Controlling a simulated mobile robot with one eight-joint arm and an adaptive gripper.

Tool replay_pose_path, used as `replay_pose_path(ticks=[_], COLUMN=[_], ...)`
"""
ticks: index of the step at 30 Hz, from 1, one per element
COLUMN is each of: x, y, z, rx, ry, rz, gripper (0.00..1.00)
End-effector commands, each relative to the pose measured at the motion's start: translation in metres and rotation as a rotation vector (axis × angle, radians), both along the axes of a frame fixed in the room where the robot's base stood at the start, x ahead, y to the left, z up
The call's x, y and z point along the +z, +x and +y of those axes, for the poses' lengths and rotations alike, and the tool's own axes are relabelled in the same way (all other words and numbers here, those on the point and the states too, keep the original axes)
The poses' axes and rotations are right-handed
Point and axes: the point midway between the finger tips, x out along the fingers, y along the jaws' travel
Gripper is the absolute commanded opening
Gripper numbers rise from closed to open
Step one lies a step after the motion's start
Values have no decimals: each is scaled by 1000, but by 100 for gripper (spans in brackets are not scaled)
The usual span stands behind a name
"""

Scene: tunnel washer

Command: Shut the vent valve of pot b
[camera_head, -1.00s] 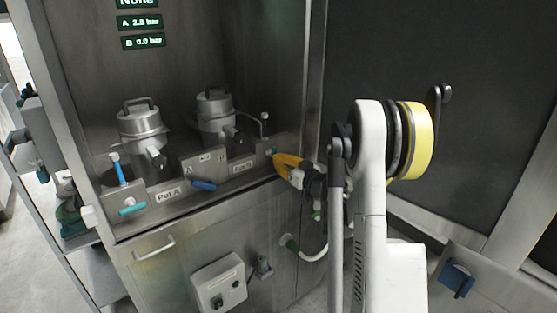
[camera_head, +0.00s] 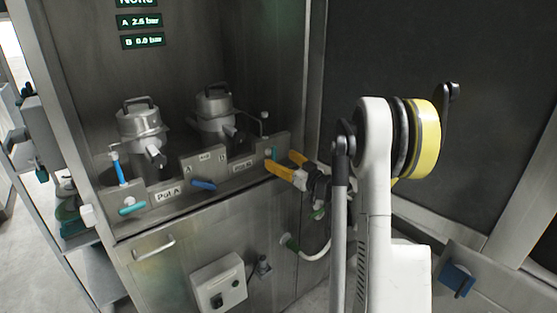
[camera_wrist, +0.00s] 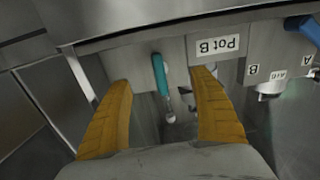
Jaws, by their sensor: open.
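Pot B (camera_head: 215,113) is the right-hand metal pot in the cabinet. Its label (camera_wrist: 217,46) reads "Pot B" upside down in the wrist view. A teal valve handle (camera_wrist: 160,75) sticks out from the panel beside that label. It lies lengthwise between my two yellow fingers, with a gap on each side. The handle also shows as a small teal bit (camera_head: 273,153) in the head view, partly hidden by my gripper. My gripper (camera_head: 283,162) is open and empty at the right end of the panel.
Pot A (camera_head: 141,122) stands to the left, with its own teal handle (camera_head: 131,208) and an upright blue lever (camera_head: 119,172). A blue lever (camera_head: 204,184) sits mid-panel. The cabinet's side post (camera_head: 312,80) is close to my gripper. A display (camera_head: 141,41) hangs above.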

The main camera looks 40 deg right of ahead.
Motion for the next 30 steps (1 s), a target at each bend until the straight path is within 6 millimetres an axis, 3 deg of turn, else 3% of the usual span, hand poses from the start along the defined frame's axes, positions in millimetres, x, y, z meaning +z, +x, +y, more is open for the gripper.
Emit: replay_pose_path(ticks=[15, 30], x=[-1, 0], y=[-63, -65], z=[-2, -2], rx=[-1, 0], ry=[0, 0], rz=[0, 0], gripper=[72, 72])
